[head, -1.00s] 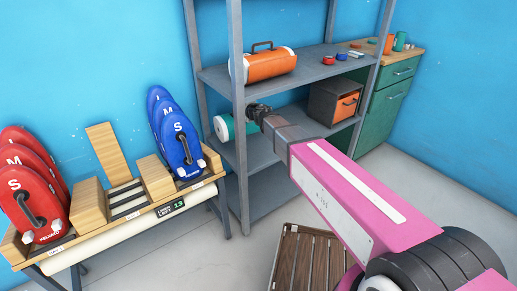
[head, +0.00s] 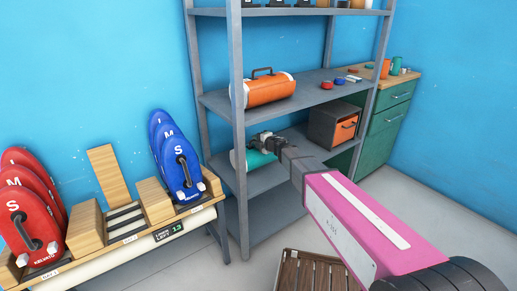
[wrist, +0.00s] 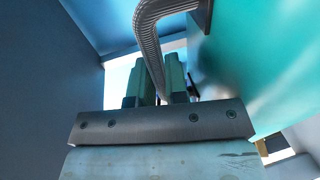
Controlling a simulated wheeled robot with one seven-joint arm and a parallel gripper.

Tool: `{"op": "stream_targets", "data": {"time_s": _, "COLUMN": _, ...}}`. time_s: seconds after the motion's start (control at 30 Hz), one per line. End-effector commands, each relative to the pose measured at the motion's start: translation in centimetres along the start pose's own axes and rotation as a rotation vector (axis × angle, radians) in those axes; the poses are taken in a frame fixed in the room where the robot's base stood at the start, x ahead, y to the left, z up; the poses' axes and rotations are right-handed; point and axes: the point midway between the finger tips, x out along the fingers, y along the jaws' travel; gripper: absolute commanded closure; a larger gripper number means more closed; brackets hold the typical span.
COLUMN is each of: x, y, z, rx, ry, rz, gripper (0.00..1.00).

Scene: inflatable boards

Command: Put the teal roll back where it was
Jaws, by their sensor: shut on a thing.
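The teal roll (head: 262,158), with a white left end, is at the rack's middle shelf (head: 268,180), below the orange roll. The left front post crosses in front of it. I cannot tell whether it rests on the shelf or hangs just above it. My gripper (head: 268,143) is above the roll and shut on its handle. In the wrist view the grey ribbed handle (wrist: 150,40) runs between the fingers (wrist: 158,88). The roll's teal side (wrist: 260,60) fills the right of that view.
An orange roll (head: 268,90) lies on the shelf above. A grey box with an orange drawer (head: 335,125) stands right of my gripper. Blue boards (head: 181,170) and red boards (head: 32,228) stand in a wooden rack at left. A slatted wooden crate (head: 310,272) is on the floor.

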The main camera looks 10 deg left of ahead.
Motion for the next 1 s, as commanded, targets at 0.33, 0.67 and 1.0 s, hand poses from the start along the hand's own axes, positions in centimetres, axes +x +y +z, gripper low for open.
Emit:
{"op": "stream_targets", "data": {"time_s": 0.33, "x": 0.2, "y": -2.6, "z": 0.8, "rx": 0.003, "ry": 0.001, "rz": 0.000, "gripper": 1.00}}
{"op": "stream_targets", "data": {"time_s": 0.67, "x": 0.5, "y": -4.5, "z": 0.8, "rx": 0.000, "ry": 0.001, "rz": 0.001, "gripper": 1.00}}
{"op": "stream_targets", "data": {"time_s": 1.0, "x": 0.6, "y": -4.7, "z": 0.8, "rx": 0.000, "ry": 0.000, "rz": 0.000, "gripper": 0.66}}
